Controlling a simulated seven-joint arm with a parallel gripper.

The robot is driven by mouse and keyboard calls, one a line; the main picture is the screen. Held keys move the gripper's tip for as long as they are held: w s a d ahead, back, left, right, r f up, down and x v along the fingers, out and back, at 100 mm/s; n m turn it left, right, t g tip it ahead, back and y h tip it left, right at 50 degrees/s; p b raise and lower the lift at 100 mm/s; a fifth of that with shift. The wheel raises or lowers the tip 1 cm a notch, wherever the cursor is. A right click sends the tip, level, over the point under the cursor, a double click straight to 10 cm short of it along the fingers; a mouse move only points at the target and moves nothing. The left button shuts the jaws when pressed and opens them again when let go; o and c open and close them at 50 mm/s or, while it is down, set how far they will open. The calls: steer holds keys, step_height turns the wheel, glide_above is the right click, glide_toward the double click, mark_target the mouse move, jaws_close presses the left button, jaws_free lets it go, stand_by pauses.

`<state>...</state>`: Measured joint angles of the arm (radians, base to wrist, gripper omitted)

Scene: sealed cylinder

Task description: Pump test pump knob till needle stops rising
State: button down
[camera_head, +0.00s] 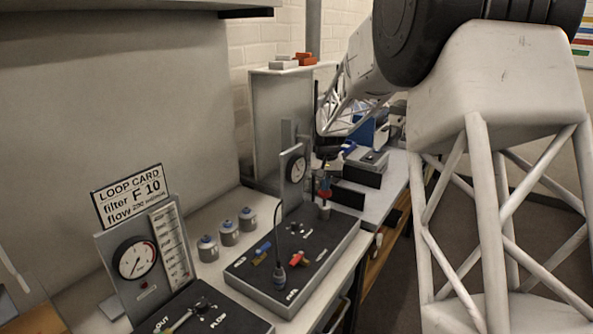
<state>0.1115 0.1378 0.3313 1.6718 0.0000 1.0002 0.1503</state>
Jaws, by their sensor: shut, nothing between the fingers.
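The test rig is a dark-topped box (318,248) on the bench, with an upright gauge (296,169) at its back. The gauge has a pale round dial; its needle is too small to read from here. A grey cylindrical post (324,212), probably the test pump, stands at the panel's back right. My gripper (325,188) points down just above this post, shut with nothing between its fingers. Red and blue parts show around the fingertips. I cannot tell whether the fingers touch the knob, which is small and partly hidden.
A loop card (131,196) and another gauge (135,258) stand at front left. My arm fills the right.

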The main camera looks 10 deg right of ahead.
steer(key=shift+f, duration=1.7)
stand_by(1.6)
steer(key=shift+r, duration=4.55)
steer(key=shift+s, duration=0.1)
steer(key=shift+s+r, duration=0.15)
steer(key=shift+r, duration=0.05)
steer(key=s+a+r, duration=0.2)
steer(key=s+r, duration=0.1)
steer(key=s, duration=0.3)
steer(key=s+a+r, duration=0.1)
steer(key=s+r, duration=0.1)
steer(key=s, duration=0.4)
steer(key=s+a+f+n+t, duration=0.1)
steer(key=s+a+f, duration=0.1)
steer(key=s, duration=1.6)
steer(key=s+a+f+n+t, duration=0.1)
steer(key=s+a, duration=0.2)
steer(key=s, duration=1.6)
steer(key=shift+a+f+n+t, duration=0.2)
steer(key=shift+f+n+t, duration=0.1)
steer(key=shift+f+n, duration=0.1)
